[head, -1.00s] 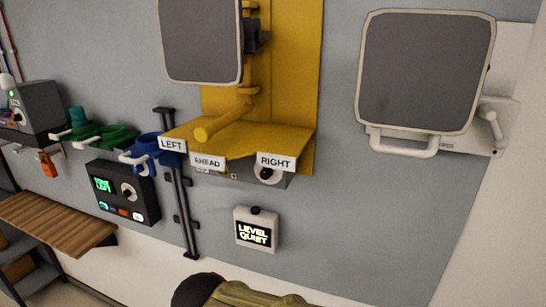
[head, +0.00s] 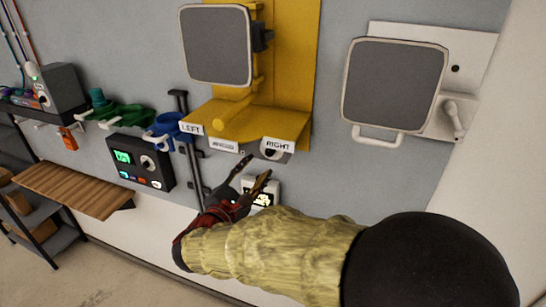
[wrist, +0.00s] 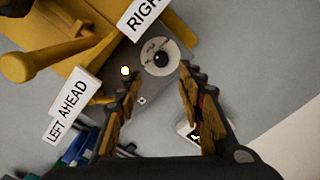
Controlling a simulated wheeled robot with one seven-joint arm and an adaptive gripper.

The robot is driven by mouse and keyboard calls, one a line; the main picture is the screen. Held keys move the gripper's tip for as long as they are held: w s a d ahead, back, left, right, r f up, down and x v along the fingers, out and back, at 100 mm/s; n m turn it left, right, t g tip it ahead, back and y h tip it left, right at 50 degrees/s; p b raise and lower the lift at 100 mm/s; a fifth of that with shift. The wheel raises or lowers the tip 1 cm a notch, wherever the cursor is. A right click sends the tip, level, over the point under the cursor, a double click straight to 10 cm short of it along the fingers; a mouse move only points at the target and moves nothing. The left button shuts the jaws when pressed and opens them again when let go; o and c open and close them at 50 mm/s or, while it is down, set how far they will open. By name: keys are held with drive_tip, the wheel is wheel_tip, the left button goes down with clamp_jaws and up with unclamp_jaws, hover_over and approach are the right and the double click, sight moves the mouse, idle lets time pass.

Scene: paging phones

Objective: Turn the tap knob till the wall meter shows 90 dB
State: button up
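A round white dial with a black knob (wrist: 160,58) sits on a grey box under the yellow shelf, by the RIGHT sign. It also shows in the head view (head: 271,154). I take it for the tap knob. My gripper (wrist: 158,76) is open and empty, its fingers on either side of the line to the knob, apart from it. In the head view my gripper (head: 257,166) is below the shelf. The small white wall box with a lit display (head: 262,199) is partly hidden by my fingers, so its text cannot be read.
A yellow shelf (head: 240,120) with LEFT, AHEAD and RIGHT signs overhangs the knob. A black panel with a green screen and its own knob (head: 148,162) is at left. A white-framed horn (head: 393,84) hangs at right. A black rail (head: 190,150) stands nearby.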

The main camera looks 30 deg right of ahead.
sight(268, 154)
drive_tip(key=p+x, duration=0.2)
drive_tip(key=x, duration=0.5)
drive_tip(key=shift+w+d, duration=0.15)
drive_tip(key=shift+d, duration=0.1)
drive_tip(key=c, duration=0.3)
clamp_jaws()
